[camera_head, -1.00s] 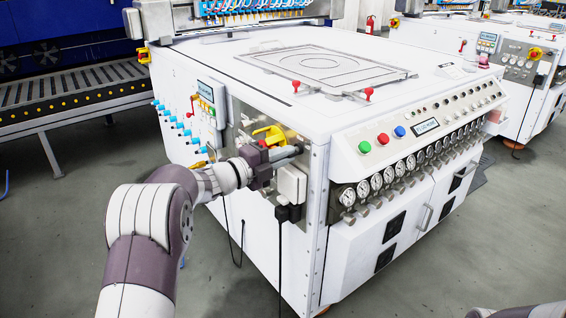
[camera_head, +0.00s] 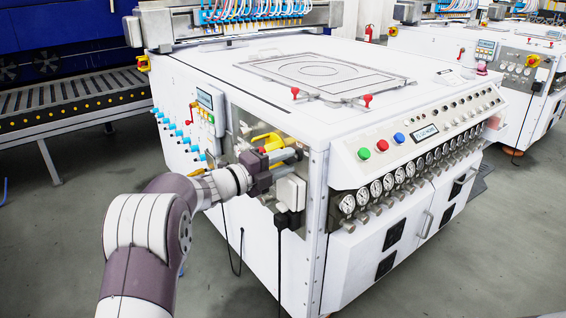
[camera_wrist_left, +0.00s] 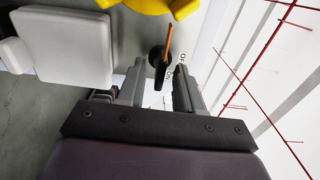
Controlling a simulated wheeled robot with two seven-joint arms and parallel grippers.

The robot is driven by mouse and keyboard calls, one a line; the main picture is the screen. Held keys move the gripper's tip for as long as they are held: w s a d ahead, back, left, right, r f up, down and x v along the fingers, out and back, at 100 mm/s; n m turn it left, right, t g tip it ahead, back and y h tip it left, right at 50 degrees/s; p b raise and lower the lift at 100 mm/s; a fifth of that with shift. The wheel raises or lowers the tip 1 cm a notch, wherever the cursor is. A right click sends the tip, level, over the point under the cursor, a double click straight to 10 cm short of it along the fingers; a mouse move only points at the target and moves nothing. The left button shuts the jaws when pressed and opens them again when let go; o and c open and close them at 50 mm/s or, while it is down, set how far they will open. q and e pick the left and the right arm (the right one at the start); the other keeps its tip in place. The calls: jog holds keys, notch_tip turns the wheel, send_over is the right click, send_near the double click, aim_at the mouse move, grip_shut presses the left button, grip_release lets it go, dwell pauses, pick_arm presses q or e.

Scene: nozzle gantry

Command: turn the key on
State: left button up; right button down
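The key (camera_wrist_left: 160,65) is a black knob with an orange line in the left wrist view, beside OFF and ON lettering partly covered by a finger. Its orange line stands nearly upright, leaning slightly right. My left gripper (camera_wrist_left: 159,75) is open, with one grey finger on each side of the key; I cannot tell whether either touches it. In the head view my left gripper (camera_head: 291,160) is at the machine's side panel, near its front corner, and the key is hidden there. My right gripper is not in view.
A yellow part (camera_wrist_left: 150,5) and a white box (camera_wrist_left: 65,47) sit close to the key. In the head view, the white machine (camera_head: 230,75) carries red, green and blue buttons and gauges on its front. A black cable hangs below the panel.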

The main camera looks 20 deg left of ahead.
pick_arm(q)
jog(key=shift+a, duration=0.1)
jog(key=p+v, duration=0.3)
jog(key=v, duration=0.9)
jog(key=shift+s, duration=0.25)
jog(key=shift+a, duration=0.15)
